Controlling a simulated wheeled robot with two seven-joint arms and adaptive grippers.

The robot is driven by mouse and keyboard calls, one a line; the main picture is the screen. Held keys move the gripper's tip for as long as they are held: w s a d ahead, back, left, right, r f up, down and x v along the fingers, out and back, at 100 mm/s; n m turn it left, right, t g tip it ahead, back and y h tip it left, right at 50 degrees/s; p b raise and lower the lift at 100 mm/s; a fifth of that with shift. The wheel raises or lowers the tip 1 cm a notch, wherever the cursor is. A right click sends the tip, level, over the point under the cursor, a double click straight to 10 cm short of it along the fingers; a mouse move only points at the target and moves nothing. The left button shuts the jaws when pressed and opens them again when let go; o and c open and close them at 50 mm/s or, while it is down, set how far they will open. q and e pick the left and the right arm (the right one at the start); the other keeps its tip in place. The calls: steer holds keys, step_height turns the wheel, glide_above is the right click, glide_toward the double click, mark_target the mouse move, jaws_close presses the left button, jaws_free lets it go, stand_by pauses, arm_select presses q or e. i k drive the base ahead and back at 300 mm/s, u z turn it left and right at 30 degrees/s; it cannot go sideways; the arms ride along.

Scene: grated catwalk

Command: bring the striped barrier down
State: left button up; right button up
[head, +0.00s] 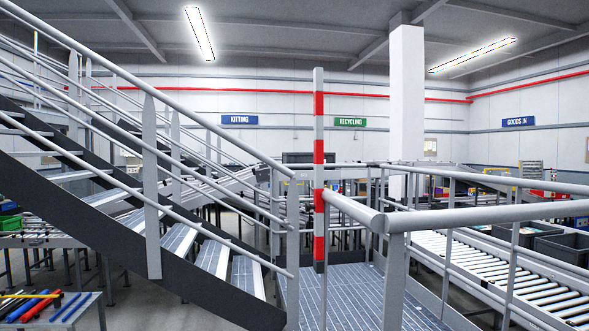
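The striped barrier (319,177) is a slim red and white pole in the middle of the head view. It stands upright, with a grey tip at the top and a dark lower end near the grated walkway (345,295). It rises between the stair railing on the left and the end of a grey handrail (355,211) on the right. How its lower end is mounted I cannot tell. Neither of my grippers is in view.
A metal staircase (212,258) with railings fills the left. A roller conveyor (500,270) runs beyond the right railing, with dark crates (562,246). A small table with coloured rods (45,305) is at bottom left. A white column (406,100) stands behind.

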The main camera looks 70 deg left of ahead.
mark_target(318, 263)
steer(key=u, duration=2.35)
steer(key=i, duration=0.5)
steer(key=z, duration=0.05)
